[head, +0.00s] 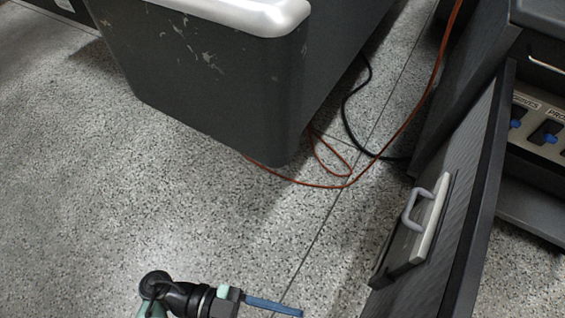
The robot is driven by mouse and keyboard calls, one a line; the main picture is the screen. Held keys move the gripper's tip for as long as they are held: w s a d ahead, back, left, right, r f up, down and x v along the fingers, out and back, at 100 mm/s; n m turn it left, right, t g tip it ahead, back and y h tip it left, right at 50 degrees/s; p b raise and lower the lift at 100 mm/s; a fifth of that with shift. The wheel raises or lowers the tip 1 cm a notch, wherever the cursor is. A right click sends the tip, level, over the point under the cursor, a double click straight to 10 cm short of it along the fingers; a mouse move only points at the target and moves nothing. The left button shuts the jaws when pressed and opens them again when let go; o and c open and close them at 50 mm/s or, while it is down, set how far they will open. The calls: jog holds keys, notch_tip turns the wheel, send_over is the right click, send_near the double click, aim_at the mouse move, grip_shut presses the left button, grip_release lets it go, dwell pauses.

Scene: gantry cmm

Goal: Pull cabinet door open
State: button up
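The cabinet door (468,190) is a dark grey panel at the right of the head view. It stands swung out from the cabinet (535,205), so part of the interior shows. A grey loop handle (416,208) on a light plate is on the door's outer face. My gripper (296,311) is at the bottom edge of the picture, left of the door and apart from the handle. One blue finger shows, pointing right. Whether the fingers are open or shut cannot be seen.
Inside the cabinet is a light panel (545,122) with blue parts. A large dark machine base (215,75) with a silver edge stands at the upper middle. An orange cable (345,186) and a black cable (347,118) lie on the speckled floor. The floor at left is clear.

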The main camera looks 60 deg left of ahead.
jog(key=shift+v, duration=1.2)
